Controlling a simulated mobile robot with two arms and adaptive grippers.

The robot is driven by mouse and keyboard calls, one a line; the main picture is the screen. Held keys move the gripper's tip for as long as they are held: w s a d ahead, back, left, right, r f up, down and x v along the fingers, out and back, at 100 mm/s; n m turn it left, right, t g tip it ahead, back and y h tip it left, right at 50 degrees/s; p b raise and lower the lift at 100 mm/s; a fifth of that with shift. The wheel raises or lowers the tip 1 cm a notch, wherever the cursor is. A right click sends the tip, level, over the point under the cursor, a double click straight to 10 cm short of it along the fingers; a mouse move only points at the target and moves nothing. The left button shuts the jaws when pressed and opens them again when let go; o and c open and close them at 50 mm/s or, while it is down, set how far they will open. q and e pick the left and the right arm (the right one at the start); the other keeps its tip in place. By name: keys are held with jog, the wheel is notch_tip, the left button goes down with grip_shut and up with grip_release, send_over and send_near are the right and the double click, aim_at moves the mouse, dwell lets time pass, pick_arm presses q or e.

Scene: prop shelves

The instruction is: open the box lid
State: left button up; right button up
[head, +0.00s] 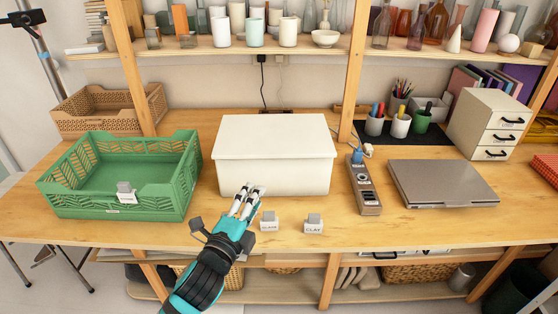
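A white box (274,172) stands in the middle of the wooden table, with its white lid (276,136) lying flat and closed on top. My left gripper (247,202) reaches up from the bottom of the head view to the box's front face, left of its middle, below the lid's edge. Its light fingers point at the box. I cannot tell if they touch it, or how far apart they are. My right gripper is not in view.
A green crate (83,205) stands at the left, a tan crate (82,125) behind it. A long grey device (363,184) and a closed laptop (442,184) lie to the right. Small label blocks (313,224) stand in front of the box. A shelf (250,50) spans above.

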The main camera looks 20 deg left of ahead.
aim_at(282, 157)
pick_arm(q)
jog(key=w, duration=0.5)
jog(key=w+d, duration=0.1)
jog(key=w, duration=0.5)
jog(key=w+p, duration=0.1)
jog(key=w, duration=0.4)
jog(key=shift+w+d+f, duration=0.1)
jog(key=shift+w+d, duration=0.1)
jog(key=shift+w, duration=0.1)
jog(key=shift+c, duration=0.4)
grip_shut()
